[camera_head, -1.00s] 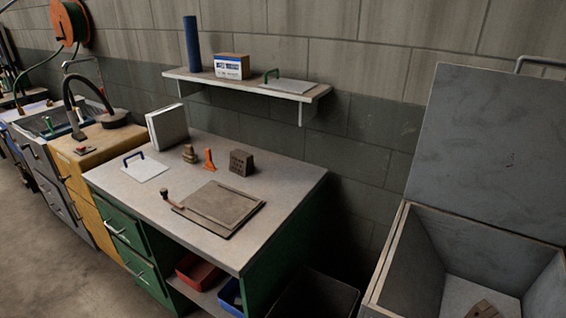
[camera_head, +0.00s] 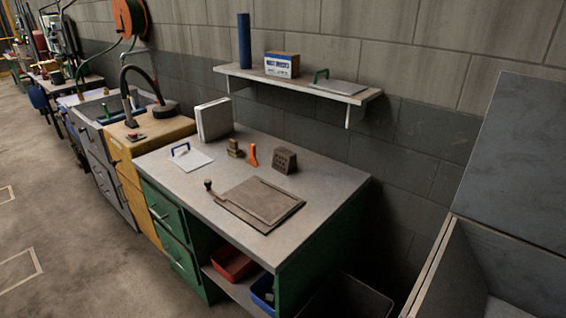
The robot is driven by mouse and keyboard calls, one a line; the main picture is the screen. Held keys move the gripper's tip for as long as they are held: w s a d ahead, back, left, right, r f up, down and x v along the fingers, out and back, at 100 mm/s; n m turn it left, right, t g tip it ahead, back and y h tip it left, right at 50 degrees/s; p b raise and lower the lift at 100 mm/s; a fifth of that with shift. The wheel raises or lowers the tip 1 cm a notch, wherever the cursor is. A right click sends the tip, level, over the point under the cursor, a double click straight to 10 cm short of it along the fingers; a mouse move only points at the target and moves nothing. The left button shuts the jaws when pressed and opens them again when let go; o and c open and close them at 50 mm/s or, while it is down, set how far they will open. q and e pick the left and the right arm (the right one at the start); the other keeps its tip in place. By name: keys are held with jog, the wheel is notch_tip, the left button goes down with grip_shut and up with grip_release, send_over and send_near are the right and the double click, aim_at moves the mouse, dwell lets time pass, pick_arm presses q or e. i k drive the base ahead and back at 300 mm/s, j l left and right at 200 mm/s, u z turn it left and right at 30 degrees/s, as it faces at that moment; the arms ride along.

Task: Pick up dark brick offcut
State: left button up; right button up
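A dark grey-brown block with holes in its face (camera_head: 285,160) stands on the workbench (camera_head: 335,185), toward the back. A small brown stepped piece (camera_head: 235,149) stands to its left, with an upright orange tool (camera_head: 253,156) between them. I cannot tell for sure which of these, if any, is the dark brick offcut. Neither of my grippers is in view.
A flat brown board with a handle (camera_head: 258,203) lies on the bench front. A white plate with a blue handle (camera_head: 191,158) lies at left. A shelf (camera_head: 345,97) hangs above. A large open grey bin (camera_head: 500,265) stands at right. Floor at left is clear.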

aim_at(284, 160)
jog(key=i+j, duration=0.25)
jog(key=i+j+z, duration=0.55)
jog(key=j+z, duration=0.15)
jog(key=j, duration=0.15)
